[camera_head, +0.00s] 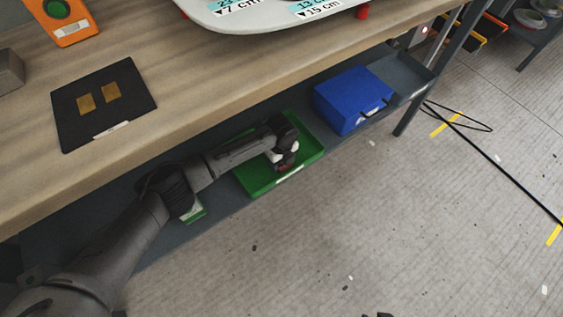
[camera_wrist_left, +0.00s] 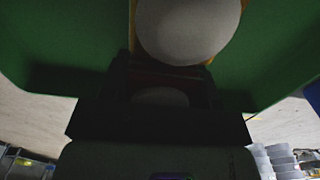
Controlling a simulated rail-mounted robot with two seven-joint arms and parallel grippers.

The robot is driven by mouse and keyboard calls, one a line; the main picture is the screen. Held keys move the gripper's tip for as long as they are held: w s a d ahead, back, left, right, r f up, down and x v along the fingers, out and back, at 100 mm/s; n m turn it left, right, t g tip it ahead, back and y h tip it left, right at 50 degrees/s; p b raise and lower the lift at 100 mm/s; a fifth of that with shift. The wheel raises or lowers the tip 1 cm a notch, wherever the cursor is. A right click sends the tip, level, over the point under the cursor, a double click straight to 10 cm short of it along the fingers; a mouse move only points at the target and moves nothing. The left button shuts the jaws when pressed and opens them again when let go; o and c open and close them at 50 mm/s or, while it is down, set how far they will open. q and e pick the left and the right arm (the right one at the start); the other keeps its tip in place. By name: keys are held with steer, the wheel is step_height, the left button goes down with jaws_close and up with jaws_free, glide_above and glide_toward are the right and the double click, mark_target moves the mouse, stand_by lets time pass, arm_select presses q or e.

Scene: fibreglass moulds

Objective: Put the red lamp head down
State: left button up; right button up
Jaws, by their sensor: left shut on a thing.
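My left gripper (camera_head: 283,161) reaches under the workbench, over the green tray (camera_head: 252,187) on the lower shelf. It is shut on the red lamp head (camera_head: 287,168), of which only a small red part shows, low over or in the tray. I cannot tell whether it touches the tray floor. In the left wrist view the dark fingers (camera_wrist_left: 165,85) stand in front of the green tray (camera_wrist_left: 60,45), with a dim reddish strip between them. A pale round thing (camera_wrist_left: 188,28) shows just beyond the fingers. My right gripper is not in view.
A blue box (camera_head: 345,103) stands on the shelf right of the tray. The bench top (camera_head: 190,85) overhangs the shelf. A black mat (camera_head: 75,125) with two tan patches and an orange device (camera_head: 68,28) lie on top. A black cable crosses the floor at right.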

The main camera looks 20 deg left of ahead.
arm_select(q)
steer(key=shift+w+f, duration=0.1)
steer(key=shift+f, duration=0.1)
steer(key=shift+f, duration=0.25)
steer(key=o, duration=1.2)
steer(key=shift+r, duration=0.1)
